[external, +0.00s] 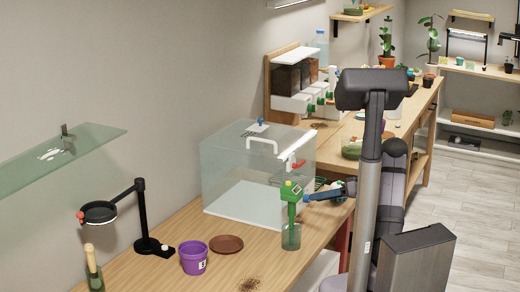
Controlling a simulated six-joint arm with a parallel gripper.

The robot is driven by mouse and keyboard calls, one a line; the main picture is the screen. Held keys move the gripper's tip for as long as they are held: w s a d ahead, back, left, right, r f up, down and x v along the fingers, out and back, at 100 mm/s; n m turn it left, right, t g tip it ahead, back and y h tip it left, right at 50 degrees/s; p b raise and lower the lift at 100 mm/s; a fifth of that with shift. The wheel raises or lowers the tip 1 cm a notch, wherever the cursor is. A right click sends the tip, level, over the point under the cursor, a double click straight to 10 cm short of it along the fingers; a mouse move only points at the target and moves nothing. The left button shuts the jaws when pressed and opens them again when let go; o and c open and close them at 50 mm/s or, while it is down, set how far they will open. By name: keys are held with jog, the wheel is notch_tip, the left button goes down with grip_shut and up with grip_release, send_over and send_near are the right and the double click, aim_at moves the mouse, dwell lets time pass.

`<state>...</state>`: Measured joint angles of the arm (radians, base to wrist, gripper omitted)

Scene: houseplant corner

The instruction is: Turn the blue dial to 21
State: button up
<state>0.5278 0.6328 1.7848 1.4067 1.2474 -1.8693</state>
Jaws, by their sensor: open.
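A small blue knob (261,122) stands on the lid of the clear box (225,170), beside a small pale plate with dark marks. It may be the blue dial; no number can be read at this size. My gripper (310,196) is open, low in front of the box's right side and well below the lid. A small blue spot shows at its tip, and I cannot tell what it belongs to. A green tool (291,193) stands upright in a glass cup (291,237), just left of my gripper. I cannot tell whether they touch.
The box lid has a white handle (262,144); a red part (297,165) is on its side. A glass shelf (60,165) is at left.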

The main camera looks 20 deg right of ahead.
aim_at(307, 199)
jog(key=shift+x, duration=1.3)
grip_shut()
jog(key=shift+f, duration=0.15)
jog(key=shift+d+f+m+g+y+b, duration=0.15)
jog(key=shift+m+g+y+b, duration=0.2)
jog(key=shift+m+b, duration=0.6)
jog(key=shift+w+m+g+y+b, duration=0.1)
jog(key=shift+m+g+y+b, duration=0.15)
jog(key=shift+m+y+b, duration=0.8)
jog(key=shift+m, duration=0.3)
